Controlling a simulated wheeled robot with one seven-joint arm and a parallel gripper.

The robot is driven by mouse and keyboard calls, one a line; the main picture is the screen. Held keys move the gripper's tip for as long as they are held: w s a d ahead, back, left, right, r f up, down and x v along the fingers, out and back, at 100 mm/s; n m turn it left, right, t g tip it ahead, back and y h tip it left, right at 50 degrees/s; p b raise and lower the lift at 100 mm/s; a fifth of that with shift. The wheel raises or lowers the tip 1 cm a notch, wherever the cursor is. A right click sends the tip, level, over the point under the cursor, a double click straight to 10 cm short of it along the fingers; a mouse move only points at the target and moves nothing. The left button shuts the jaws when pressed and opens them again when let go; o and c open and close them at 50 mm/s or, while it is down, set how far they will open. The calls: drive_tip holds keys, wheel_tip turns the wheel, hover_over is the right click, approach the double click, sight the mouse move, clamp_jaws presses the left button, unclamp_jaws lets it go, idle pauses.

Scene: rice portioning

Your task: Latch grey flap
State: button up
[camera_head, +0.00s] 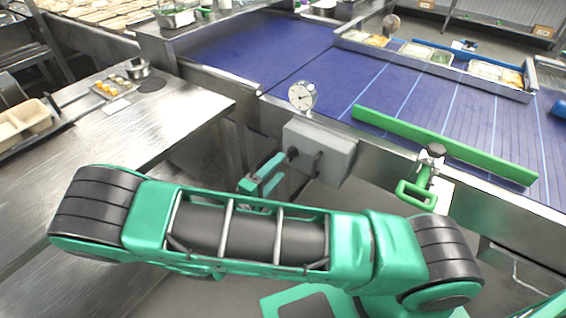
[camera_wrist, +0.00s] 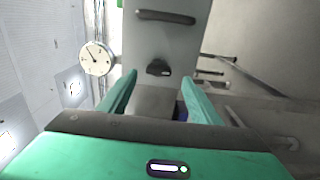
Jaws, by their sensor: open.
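A grey box-like flap (camera_head: 333,146) is on the near side of the conveyor. It carries a dark knob (camera_head: 292,153) and a dark bar handle (camera_head: 318,164). In the wrist view the flap's grey face (camera_wrist: 150,42) is ahead, with the bar handle (camera_wrist: 165,17) at the top and the knob (camera_wrist: 158,68) below it. My gripper (camera_head: 277,173) is open just in front of the flap. In the wrist view its teal fingers (camera_wrist: 158,80) lie left and right of the knob. I cannot tell whether they touch it. Whether the flap is latched is unclear.
A round dial gauge (camera_head: 302,96) stands just above the flap; it is left of the flap in the wrist view (camera_wrist: 96,57). A green rail (camera_head: 445,145) and a green handle (camera_head: 415,194) are to the right. A steel table (camera_head: 120,140) is on the left.

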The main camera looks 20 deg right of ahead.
drive_tip(key=v, duration=0.5)
drive_tip(key=shift+s, duration=0.1)
idle(0.4)
